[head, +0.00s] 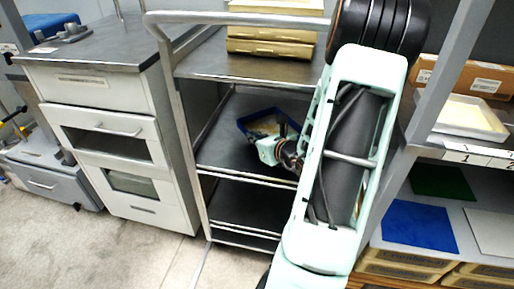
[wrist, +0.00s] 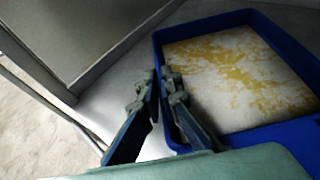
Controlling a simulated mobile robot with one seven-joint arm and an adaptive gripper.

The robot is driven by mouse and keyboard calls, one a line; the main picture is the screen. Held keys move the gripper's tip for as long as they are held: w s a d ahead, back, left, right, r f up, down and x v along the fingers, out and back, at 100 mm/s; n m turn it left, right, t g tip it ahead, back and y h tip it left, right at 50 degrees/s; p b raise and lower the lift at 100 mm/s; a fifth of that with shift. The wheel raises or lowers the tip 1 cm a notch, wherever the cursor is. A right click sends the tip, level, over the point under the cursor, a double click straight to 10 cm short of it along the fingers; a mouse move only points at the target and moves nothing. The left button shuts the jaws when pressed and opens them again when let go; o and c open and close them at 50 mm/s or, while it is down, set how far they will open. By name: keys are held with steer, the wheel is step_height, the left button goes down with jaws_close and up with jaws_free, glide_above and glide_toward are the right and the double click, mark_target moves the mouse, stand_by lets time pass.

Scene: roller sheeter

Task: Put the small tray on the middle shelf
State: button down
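The small tray is blue (wrist: 262,136) with a white and yellow mottled layer inside. In the head view the blue tray (head: 242,126) lies on the middle shelf (head: 222,150) of a metal rack, partly hidden by my wrist. In the wrist view it appears to rest flat on the light grey shelf surface. My gripper (wrist: 160,76) is at the tray's left wall, one finger outside and one inside the rim. The fingertips are close together with the thin rim between them, and look closed on it. The fingertips are not clear in the head view.
Brown-yellow boxes (head: 270,48) stand on the rack's top shelf (head: 205,62), above my gripper. Lower shelves (head: 245,205) look empty. A drawer cabinet (head: 110,135) stands left of the rack. At right, a bench holds a white tray (head: 468,117) and cardboard box (head: 470,76).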

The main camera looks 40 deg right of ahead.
mark_target(253, 155)
steer(key=shift+f+b, duration=0.8)
steer(key=shift+f, duration=1.35)
steer(key=shift+f, duration=0.25)
steer(key=c, duration=2.2)
jaws_free()
steer(key=shift+o, duration=0.2)
steer(key=shift+r, duration=0.1)
steer(key=shift+r, duration=0.2)
steer(key=p+v, duration=0.3)
steer(key=v, duration=0.7)
steer(key=shift+s+r, duration=0.15)
steer(key=shift+s, duration=0.2)
steer(key=shift+s+r, duration=0.15)
steer(key=shift+s, duration=0.4)
